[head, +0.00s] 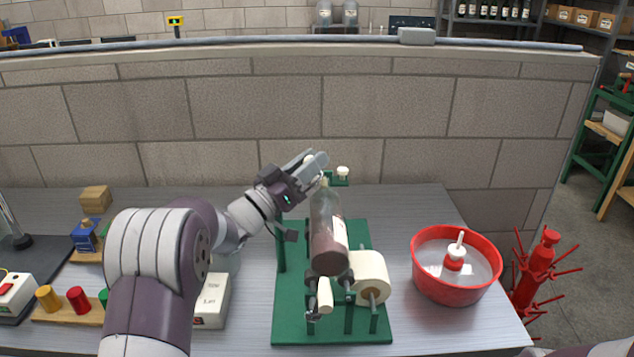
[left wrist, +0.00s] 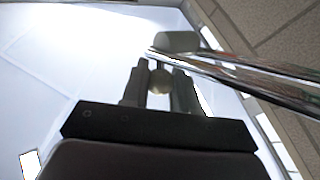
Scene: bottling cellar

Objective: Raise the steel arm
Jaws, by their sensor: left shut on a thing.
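A green labelling stand (head: 290,325) is on the bench, with a glass bottle (head: 322,215) lying tilted on it, neck away from me. A roll of cream labels (head: 370,268) is on its right. My left gripper (head: 312,160) is above the far end of the stand, near the bottle's neck. In the left wrist view its fingers (left wrist: 160,82) are shut on a pale round knob (left wrist: 161,88). The shiny steel arm (left wrist: 240,70) runs past the fingertips to the right there; its join to the knob is not clear. My right gripper is out of view.
A red basin (head: 425,285) of liquid stands to the right, beside a red spiked rack (head: 540,262). A white box (head: 212,302) and coloured pegs in a wooden block (head: 60,312) are to the left. A block wall closes the bench's far side.

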